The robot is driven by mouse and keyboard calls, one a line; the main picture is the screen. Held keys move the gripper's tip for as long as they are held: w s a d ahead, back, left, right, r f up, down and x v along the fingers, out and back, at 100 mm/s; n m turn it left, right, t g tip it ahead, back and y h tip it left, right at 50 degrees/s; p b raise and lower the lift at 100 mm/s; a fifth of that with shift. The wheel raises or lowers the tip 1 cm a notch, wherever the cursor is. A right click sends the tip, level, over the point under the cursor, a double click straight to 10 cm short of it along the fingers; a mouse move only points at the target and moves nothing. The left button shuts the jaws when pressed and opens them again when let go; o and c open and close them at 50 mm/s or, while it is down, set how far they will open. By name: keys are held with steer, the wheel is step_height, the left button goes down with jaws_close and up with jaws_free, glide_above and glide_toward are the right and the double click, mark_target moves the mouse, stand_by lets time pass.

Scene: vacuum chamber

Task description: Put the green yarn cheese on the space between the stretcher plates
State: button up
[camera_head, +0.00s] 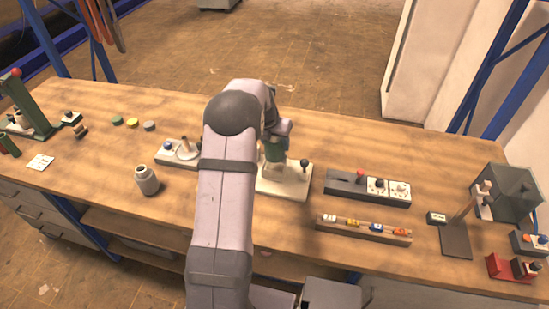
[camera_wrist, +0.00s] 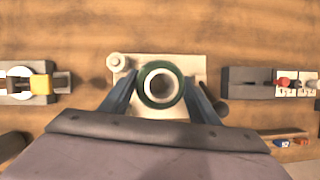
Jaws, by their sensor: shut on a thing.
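The green yarn cheese (camera_wrist: 148,98) shows in the wrist view as a dark green ring around a white core, seen end-on. My gripper (camera_wrist: 160,90) has one blue-grey finger on each side of it and is shut on it. The wrist view shows this base (camera_wrist: 190,63) behind the cheese. Whether the cheese touches the base, and which parts are the stretcher plates, I cannot tell.
A device with a blue knob (camera_head: 168,146) stands left of the base, and a grey bottle (camera_head: 147,181) in front of it. A grey switch block (camera_head: 345,184) and a rack (camera_head: 345,232) of coloured pieces lie to the right.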

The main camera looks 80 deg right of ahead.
mark_target(274, 154)
steer(key=shift+f+p, duration=1.1)
steer(key=shift+f, duration=2.3)
steer(key=shift+f, duration=0.1)
steer(key=o, duration=1.1)
steer(key=shift+o, duration=0.2)
steer(key=shift+a+r, duration=0.2)
steer(key=shift+r, duration=0.5)
steer(key=b+v, duration=0.3)
steer(key=v, duration=0.7)
steer(key=shift+a+r, duration=0.25)
steer(key=shift+r, duration=0.05)
steer(key=shift+w, duration=0.15)
